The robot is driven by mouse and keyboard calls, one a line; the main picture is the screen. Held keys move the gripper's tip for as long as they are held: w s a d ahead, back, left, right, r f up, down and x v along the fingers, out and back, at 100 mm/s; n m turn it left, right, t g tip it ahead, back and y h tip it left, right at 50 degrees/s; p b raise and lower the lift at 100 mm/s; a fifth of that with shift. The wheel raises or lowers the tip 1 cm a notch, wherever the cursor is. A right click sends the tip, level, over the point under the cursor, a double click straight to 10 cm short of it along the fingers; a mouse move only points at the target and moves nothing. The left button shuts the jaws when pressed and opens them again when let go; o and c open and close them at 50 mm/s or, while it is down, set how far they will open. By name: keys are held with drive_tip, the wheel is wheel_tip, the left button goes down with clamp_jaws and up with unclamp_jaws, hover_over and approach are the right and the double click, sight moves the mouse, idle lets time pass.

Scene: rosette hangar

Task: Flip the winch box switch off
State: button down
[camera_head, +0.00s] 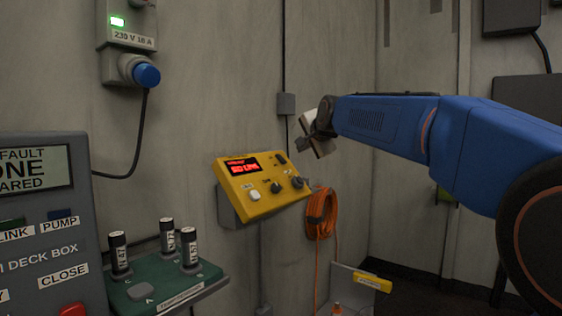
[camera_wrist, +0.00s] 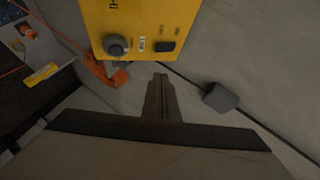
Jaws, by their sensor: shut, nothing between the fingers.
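A yellow control box (camera_head: 240,206), which looks like the winch box, is mounted on the wall with a red lit display. It carries a white button, dark knobs and a small dark rocker switch (camera_head: 280,158) at its upper right. In the wrist view, the yellow box (camera_wrist: 190,15) fills the top, with the rocker switch (camera_wrist: 165,46) beside a grey knob (camera_wrist: 116,45). Whether the switch is on or off cannot be told. My gripper (camera_head: 303,143) is shut and empty, apart from the box at its upper right. Its fingers (camera_wrist: 160,90) point toward the box's switch edge.
A grey deck box (camera_head: 60,200) stands at the left. A green tray (camera_head: 150,292) holds upright dark cylinders. A coiled orange cable (camera_head: 320,213) hangs right of the yellow box. A grey wall junction box (camera_head: 286,103) sits above it, on a thin conduit.

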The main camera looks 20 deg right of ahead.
sight(282, 158)
drive_tip(key=w+d+r+m+t, duration=0.1)
drive_tip(key=w+r, duration=0.3)
drive_tip(key=shift+w+r+m, duration=0.15)
drive_tip(key=shift+w+m, duration=0.2)
drive_tip(key=shift+m, duration=0.05)
drive_tip(key=shift+w+a+f, duration=0.55)
drive_tip(key=shift+w+f, duration=0.2)
drive_tip(key=shift+f, duration=0.4)
drive_tip(key=shift+w+a+f, duration=0.6)
drive_tip(key=shift+w+f, duration=0.2)
drive_tip(key=shift+f, duration=0.3)
drive_tip(key=shift+w+a+f, duration=0.55)
drive_tip(key=shift+w+f, duration=0.2)
drive_tip(key=shift+f, duration=0.4)
drive_tip(key=shift+f, duration=0.15)
drive_tip(key=shift+w+a+f, duration=0.15)
drive_tip(key=shift+w, duration=0.05)
